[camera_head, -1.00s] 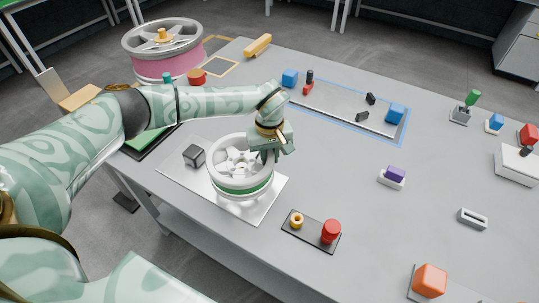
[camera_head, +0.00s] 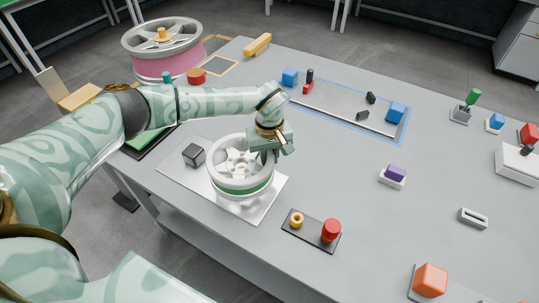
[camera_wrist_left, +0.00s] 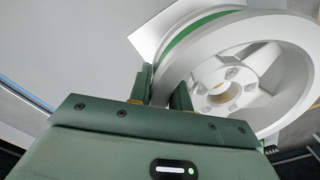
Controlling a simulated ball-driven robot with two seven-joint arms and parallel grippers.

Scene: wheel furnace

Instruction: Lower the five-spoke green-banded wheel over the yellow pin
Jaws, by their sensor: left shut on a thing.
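The green-banded wheel (camera_head: 226,189) is pale grey-white with spokes and stands over a white plate (camera_head: 266,201) near the table's front left edge. My left gripper (camera_head: 266,154) is shut on its right rim. In the left wrist view my left gripper (camera_wrist_left: 165,92) has its two fingers on either side of the wheel's (camera_wrist_left: 285,35) rim wall. A small yellowish patch (camera_wrist_left: 222,97) shows inside the hub hole; I cannot tell for sure that it is the pin. The wheel's underside, and any gap below it, is hard to make out. My right gripper is not in view.
A dark grey cube (camera_head: 194,155) sits on the plate, close left of the wheel. A black tray (camera_head: 311,231) with a red cylinder (camera_head: 331,231) and a yellow ring (camera_head: 297,219) lies in front. A pink-banded wheel (camera_head: 168,66) stands at the back left. The table's middle is clear.

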